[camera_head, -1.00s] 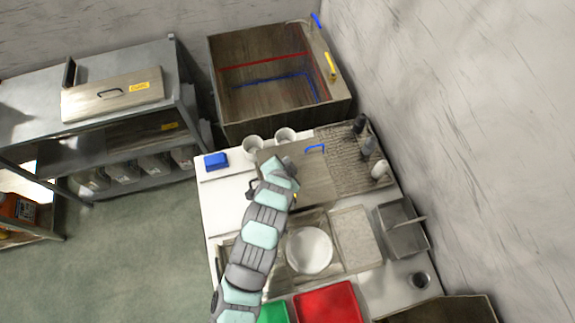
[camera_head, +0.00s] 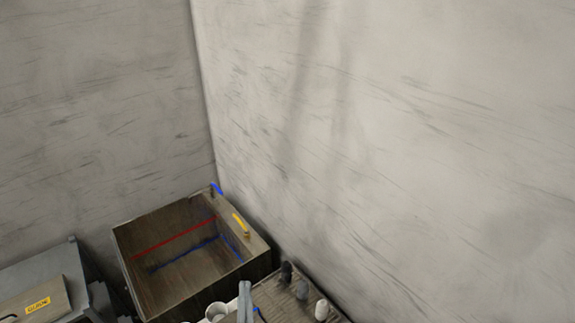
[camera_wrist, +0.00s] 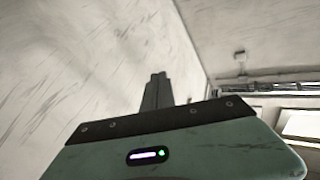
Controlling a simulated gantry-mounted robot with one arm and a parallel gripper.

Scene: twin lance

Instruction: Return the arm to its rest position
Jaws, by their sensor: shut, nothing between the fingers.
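My gripper (camera_wrist: 158,77) shows in the wrist view above the green wrist housing, its two grey fingers together with nothing between them. It points toward the pale wall and the upper part of the room. In the head view, what appears to be the tip of my gripper (camera_head: 245,285) rises upright at the bottom edge, in front of the counter. The rest of my arm is out of the head view.
Bare walls fill the rest.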

